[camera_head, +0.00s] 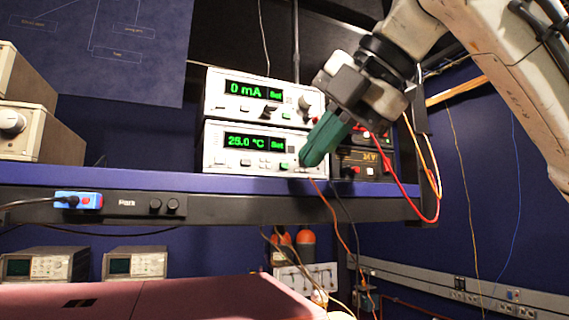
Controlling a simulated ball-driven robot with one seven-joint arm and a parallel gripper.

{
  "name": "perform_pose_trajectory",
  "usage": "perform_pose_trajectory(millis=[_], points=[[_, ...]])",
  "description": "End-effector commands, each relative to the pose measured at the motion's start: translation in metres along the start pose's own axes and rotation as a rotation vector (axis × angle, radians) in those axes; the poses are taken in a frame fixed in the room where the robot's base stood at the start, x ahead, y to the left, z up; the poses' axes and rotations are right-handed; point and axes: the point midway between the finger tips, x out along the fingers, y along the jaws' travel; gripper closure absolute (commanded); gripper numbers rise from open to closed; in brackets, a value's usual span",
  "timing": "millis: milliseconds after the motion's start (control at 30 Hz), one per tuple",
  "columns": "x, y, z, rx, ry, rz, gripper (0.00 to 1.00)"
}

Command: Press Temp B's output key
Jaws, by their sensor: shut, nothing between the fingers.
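Two white instruments are stacked on the blue shelf. The upper one (240,107) shows "0 mA" in green. The lower one (225,159) shows "25.0 °C" and "Set" in green, with a row of small keys under its display. I cannot read a "Temp B" label on either. A small green-lit key (284,165) shows on the lower unit, near its right side. My gripper (308,160) has green fingers, shut and empty, with the tips in front of the lower unit's right end. They hide that part of its panel. I cannot tell whether the tips touch it.
A dark power supply (362,165) with red lights stands right of the stack, with red and orange cables (425,217) hanging in front. The blue shelf edge (130,180) runs below the units. Beige instruments (22,130) stand at left. A pink surface (150,300) lies below.

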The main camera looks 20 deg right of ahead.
Motion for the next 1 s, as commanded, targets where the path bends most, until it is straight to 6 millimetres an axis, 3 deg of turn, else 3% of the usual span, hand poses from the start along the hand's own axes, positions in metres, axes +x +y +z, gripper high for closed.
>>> perform_pose_trajectory(millis=[500,1000], points=[[0.038,0.030,0.029,0.000,0.001,0.001,1.00],[0.043,0.031,0.031,0.000,0.000,0.000,1.00]])
